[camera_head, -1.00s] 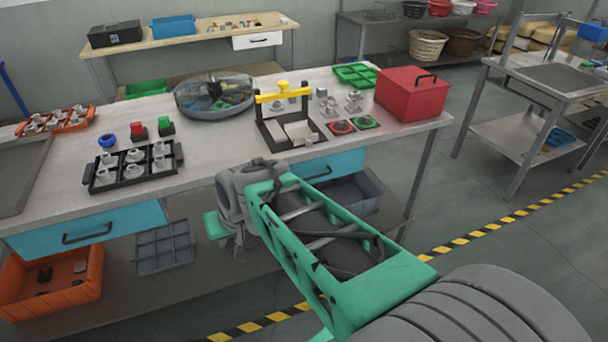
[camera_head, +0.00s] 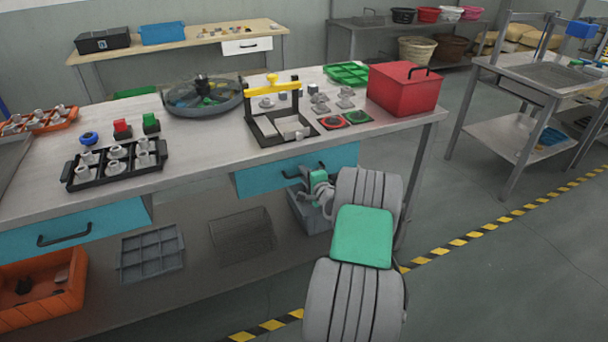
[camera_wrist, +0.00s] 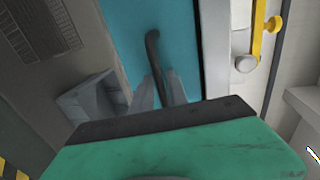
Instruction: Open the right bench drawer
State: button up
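The right bench drawer (camera_head: 262,178) has a teal front and appears closed under the benchtop. Its dark bar handle (camera_head: 292,173) is partly hidden by my gripper in the head view. My gripper (camera_head: 307,180) is at the right part of this handle. In the wrist view, the teal drawer front (camera_wrist: 183,35) fills the upper middle, and the dark handle (camera_wrist: 152,48) runs down between the two grey fingers of my gripper (camera_wrist: 160,84). The fingers look apart, one on each side of the handle's near end. Whether either finger touches the handle is unclear.
A grey bin (camera_head: 308,216) stands on the lower shelf below the drawer, close to my gripper. A wire basket (camera_head: 240,236) is to its left. The red box (camera_head: 404,90) and press frame (camera_head: 276,128) stand on the benchtop. Floor in front of the bench is open.

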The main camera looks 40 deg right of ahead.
jog(key=shift+w, duration=0.25)
jog(key=shift+c, duration=0.5)
grip_shut()
dwell(0.8)
